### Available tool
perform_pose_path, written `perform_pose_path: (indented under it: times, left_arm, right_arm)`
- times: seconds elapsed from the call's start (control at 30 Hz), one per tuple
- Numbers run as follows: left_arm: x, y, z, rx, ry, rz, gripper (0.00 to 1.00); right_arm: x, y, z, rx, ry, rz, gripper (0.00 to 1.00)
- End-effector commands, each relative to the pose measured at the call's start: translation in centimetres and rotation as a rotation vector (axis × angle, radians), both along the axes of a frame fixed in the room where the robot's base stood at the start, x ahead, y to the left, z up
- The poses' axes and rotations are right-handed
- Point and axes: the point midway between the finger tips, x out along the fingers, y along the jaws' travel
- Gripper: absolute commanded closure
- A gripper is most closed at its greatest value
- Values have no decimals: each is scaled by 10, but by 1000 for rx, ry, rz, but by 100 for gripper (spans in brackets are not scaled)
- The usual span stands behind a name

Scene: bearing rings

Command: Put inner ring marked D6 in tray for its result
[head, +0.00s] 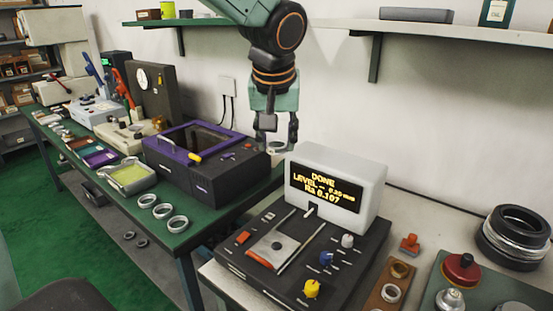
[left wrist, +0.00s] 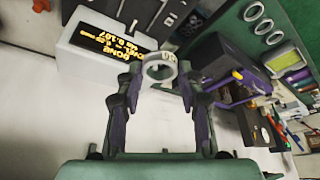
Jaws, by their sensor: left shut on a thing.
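My left gripper (head: 277,125) hangs behind the white display box, shut on a pale metal ring (head: 277,147). In the left wrist view the ring (left wrist: 160,68) sits between the fingertips, with dark marking on its upper right that I cannot read surely. The roughness tester (head: 335,185) shows "DONE", a level line and "Ra 0.107". Its plate (head: 272,250) holds no ring. Trays stand on the green bench at left: a yellow-green one (head: 152,181), a purple one (head: 101,158) and a reddish one farther back. My right gripper is not in view.
Three loose rings (head: 162,211) lie near the green bench's front edge. A purple-rimmed dark machine (head: 205,187) stands behind them. A wall shelf (head: 430,32) is above. Small rings, a red knob and large black rings (head: 513,235) crowd the right bench.

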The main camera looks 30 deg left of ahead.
Motion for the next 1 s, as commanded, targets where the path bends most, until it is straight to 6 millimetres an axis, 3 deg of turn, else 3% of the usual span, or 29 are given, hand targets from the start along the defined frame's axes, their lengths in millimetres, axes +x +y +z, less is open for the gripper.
perform_pose_path:
  times: [0.13,1.0]
  left_arm:
    - [0,0,17,0,-2,1,94]
    - [0,0,55,0,-1,1,94]
  right_arm:
    - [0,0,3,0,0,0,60]
    - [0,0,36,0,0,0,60]
